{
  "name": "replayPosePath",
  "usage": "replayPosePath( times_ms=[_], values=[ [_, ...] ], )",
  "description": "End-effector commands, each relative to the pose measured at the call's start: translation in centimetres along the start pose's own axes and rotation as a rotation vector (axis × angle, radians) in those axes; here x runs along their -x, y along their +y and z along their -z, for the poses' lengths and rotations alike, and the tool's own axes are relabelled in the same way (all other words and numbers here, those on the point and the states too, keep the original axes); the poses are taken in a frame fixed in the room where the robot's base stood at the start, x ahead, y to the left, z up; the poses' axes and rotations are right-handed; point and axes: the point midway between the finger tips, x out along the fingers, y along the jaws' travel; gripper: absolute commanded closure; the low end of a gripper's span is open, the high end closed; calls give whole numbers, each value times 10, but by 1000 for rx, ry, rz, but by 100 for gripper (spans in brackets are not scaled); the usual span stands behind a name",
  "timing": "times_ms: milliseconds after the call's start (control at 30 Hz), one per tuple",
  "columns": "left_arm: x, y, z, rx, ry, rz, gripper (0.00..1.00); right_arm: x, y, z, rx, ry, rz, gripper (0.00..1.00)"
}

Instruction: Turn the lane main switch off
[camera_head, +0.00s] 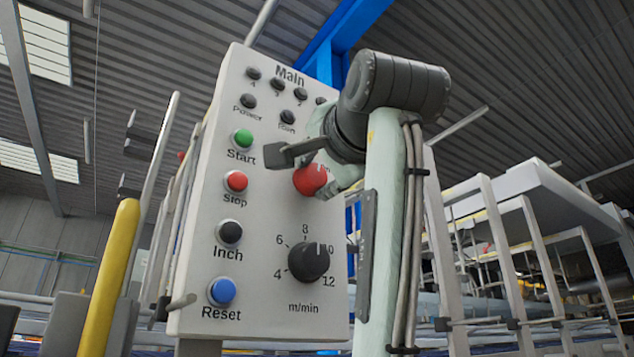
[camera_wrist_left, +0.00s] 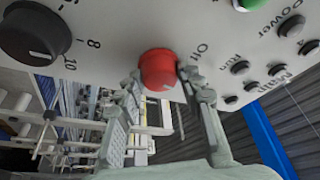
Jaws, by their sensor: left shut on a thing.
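The lane main switch is a red round knob (camera_head: 310,179) on the right side of a pale control panel (camera_head: 262,200). In the left wrist view the red knob (camera_wrist_left: 158,69) sits between the two fingers, with a lettered label, "Of" in part, beside it. My left gripper (camera_wrist_left: 160,85) is shut on the knob, one finger on each side. In the head view my left gripper (camera_head: 322,170) and wrist cover part of the knob and its labels. My right gripper is not in view.
The panel also carries a green Start button (camera_head: 243,138), a red Stop button (camera_head: 236,181), a black Inch button (camera_head: 230,233), a blue Reset button (camera_head: 222,291) and a black speed dial (camera_head: 309,262). A yellow post (camera_head: 110,275) stands at the left; metal framing stands at the right.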

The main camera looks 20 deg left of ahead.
Motion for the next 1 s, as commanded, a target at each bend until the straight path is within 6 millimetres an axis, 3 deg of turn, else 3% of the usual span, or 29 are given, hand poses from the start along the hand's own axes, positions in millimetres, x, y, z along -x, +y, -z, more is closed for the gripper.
replayPosePath(
  times_ms=[200,400,533,1000],
  values=[
    [0,3,0,189,2,80,92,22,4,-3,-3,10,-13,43],
    [-1,3,1,363,2,153,92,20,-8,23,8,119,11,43],
    [-1,3,2,474,2,199,92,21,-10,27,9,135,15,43],
    [-2,2,4,774,4,324,92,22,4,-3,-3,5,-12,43]
  ],
)
